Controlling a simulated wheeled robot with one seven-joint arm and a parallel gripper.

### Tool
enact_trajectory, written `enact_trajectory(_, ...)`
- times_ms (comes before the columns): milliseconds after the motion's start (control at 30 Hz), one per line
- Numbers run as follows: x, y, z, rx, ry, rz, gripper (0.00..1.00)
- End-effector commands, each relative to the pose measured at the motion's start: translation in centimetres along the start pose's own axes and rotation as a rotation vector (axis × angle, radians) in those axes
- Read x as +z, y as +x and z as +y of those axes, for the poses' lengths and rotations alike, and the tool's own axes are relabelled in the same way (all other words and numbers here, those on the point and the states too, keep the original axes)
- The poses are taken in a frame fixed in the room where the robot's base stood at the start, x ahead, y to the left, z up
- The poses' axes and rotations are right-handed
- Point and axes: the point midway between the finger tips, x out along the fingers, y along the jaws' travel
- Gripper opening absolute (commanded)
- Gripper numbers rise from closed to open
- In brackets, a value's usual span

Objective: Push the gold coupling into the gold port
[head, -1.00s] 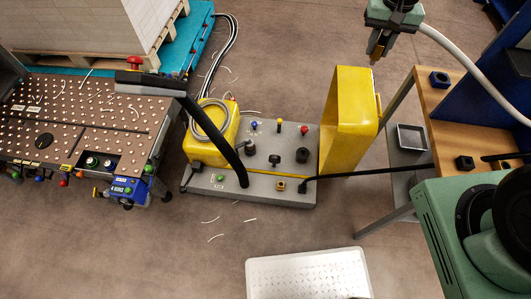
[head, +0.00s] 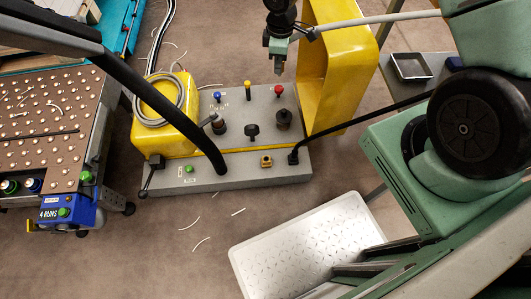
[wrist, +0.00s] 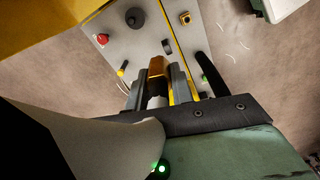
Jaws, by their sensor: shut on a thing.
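The gold coupling (wrist: 158,68) is between my gripper's jaws in the wrist view, its gold end pointing away from the wrist. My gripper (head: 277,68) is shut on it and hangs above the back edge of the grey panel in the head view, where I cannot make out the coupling.
The grey panel (head: 285,176) carries blue (head: 217,96), yellow (head: 247,86) and red (head: 278,90) knobs, plus dark posts. A yellow frame (head: 335,75) stands right of my gripper. Black cables cross the panel, and a pale hose (head: 370,20) runs from my wrist.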

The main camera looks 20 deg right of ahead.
Motion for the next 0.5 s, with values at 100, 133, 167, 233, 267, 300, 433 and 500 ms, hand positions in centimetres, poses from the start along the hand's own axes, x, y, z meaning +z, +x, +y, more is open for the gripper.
enact_trajectory(100,-0.8,7.2,-1.4,-0.005,-0.172,0.000,0.00)
enact_trajectory(133,-1.0,8.5,-1.8,-0.004,-0.215,0.000,0.00)
enact_trajectory(167,-1.1,9.9,-2.2,-0.005,-0.259,-0.001,0.00)
enact_trajectory(233,-1.6,13.0,-3.1,-0.005,-0.361,-0.001,0.00)
enact_trajectory(267,-1.7,14.4,-3.6,-0.006,-0.404,-0.001,0.00)
enact_trajectory(300,-1.9,16.1,-4.2,-0.005,-0.463,-0.001,0.00)
enact_trajectory(433,-2.4,21.9,-6.3,-0.004,-0.651,-0.002,0.00)
enact_trajectory(500,-2.5,25.0,-7.7,-0.005,-0.752,-0.003,0.00)
